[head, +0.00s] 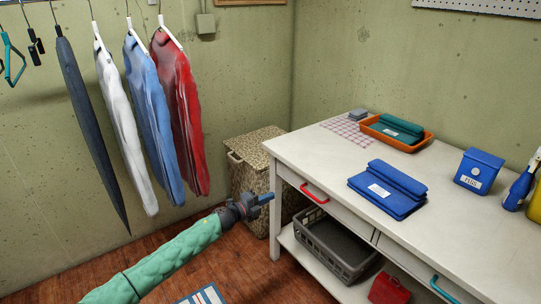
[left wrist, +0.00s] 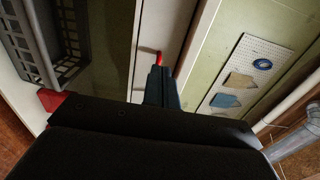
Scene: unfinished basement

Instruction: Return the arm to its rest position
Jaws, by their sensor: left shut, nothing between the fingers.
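My left arm comes in from the lower left of the head view in a green sleeve. Its gripper (head: 266,199) is shut and empty, in the air left of the white table (head: 300,156) and in front of the hamper. In the left wrist view the closed fingers (left wrist: 160,80) point toward a drawer front with a red handle (left wrist: 158,57). That red handle also shows in the head view (head: 314,192). The gap between fingers and handle is hard to judge. My right gripper is not in view.
A speckled hamper (head: 251,165) stands behind the gripper. Clothes, including a red shirt (head: 182,115), hang at the left. The table bears a blue folded item (head: 388,190), an orange tray (head: 428,137) and a blue box (head: 479,170). A grey crate (head: 334,245) sits on the lower shelf.

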